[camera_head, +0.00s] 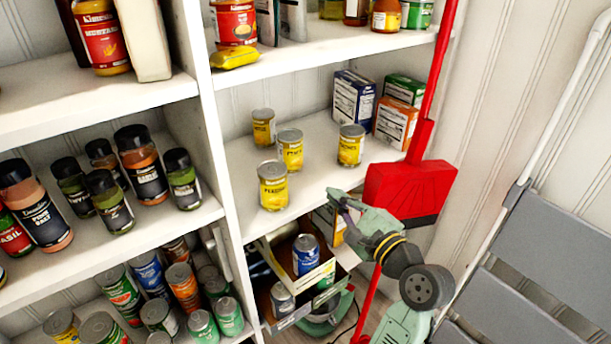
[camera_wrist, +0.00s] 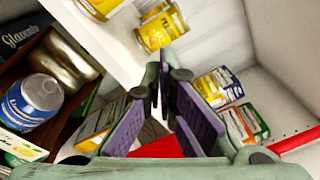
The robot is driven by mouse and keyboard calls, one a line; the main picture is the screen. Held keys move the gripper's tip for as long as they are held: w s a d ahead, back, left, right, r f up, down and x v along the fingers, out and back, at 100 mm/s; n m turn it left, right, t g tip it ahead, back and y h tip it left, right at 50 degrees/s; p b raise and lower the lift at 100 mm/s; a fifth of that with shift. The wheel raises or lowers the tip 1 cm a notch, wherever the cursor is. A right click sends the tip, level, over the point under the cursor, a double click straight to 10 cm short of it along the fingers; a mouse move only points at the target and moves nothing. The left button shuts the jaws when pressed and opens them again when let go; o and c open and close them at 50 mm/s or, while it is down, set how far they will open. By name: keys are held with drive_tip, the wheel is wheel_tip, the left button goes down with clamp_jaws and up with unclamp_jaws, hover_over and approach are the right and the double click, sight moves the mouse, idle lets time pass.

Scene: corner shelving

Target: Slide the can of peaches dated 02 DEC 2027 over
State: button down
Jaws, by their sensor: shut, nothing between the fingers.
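Several yellow-labelled cans stand upright on the middle shelf in the head view: a front can (camera_head: 273,187), a middle can (camera_head: 290,151), a back can (camera_head: 263,128) and a right can (camera_head: 351,146). No date is legible, so I cannot tell which is the 02 DEC 2027 can. My gripper (camera_head: 340,199) is at the front of this shelf, to the right of the front can and apart from it. In the wrist view its purple-padded fingers (camera_wrist: 164,75) come together with nothing between them. Yellow cans (camera_wrist: 162,27) show beyond the fingers, cut off at the top.
Boxes (camera_head: 354,98) stand at the back right. Below is a crate with a blue can (camera_head: 306,254). A grey stepladder (camera_head: 545,240) stands at right. The shelf (camera_head: 312,180) is bare right of the front can.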

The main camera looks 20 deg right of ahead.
drive_tip(key=n+b, duration=0.1)
drive_tip(key=n, duration=0.5)
drive_tip(key=p, duration=0.3)
approach(296, 158)
drive_tip(key=x, duration=0.7)
drive_tip(key=p+x, duration=0.1)
drive_tip(key=x, duration=0.1)
drive_tip(key=shift+w+a+r, duration=0.1)
drive_tip(key=shift+w+a, duration=0.05)
drive_tip(key=shift+w, duration=0.2)
